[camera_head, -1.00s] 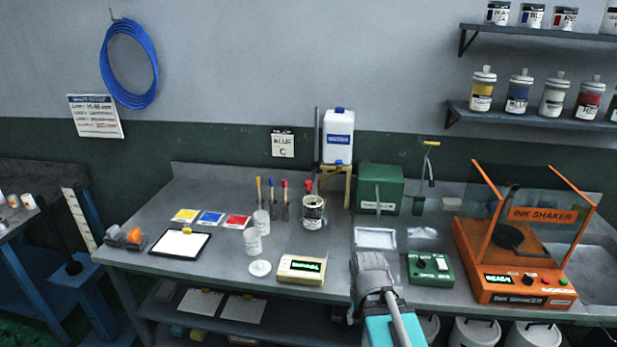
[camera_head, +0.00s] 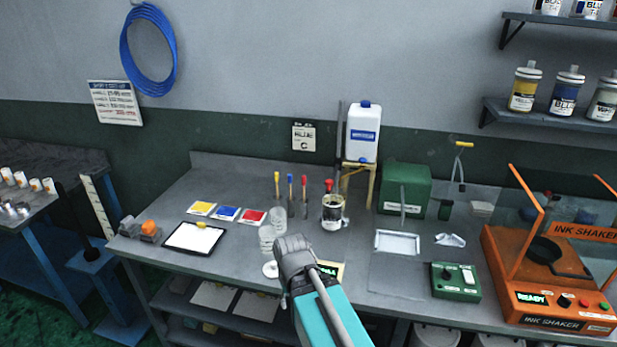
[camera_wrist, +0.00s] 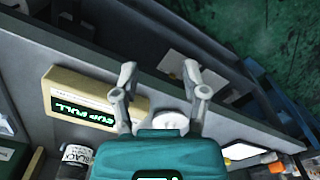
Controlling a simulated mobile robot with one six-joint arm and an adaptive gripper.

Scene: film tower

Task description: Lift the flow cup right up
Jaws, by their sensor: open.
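I cannot surely identify the flow cup. A red grip (camera_head: 328,185) stands above the open ink can (camera_head: 333,212) on the bench, and whatever is inside the can is hidden. The can's label also shows at the lower left of the wrist view (camera_wrist: 75,160). My gripper (camera_head: 288,243) is open and empty, left of and in front of the can. In the wrist view its fingers (camera_wrist: 159,72) are spread above the bench's front part. The tan display box (camera_wrist: 90,103) beside them appears to read "CUP FULL".
Clear cups (camera_head: 268,238) and a white disc (camera_head: 270,270) are close to my gripper. A white jug (camera_head: 363,132) stands on a wooden stand behind the can. The green box (camera_head: 404,190) and orange ink shaker (camera_head: 545,290) are at right.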

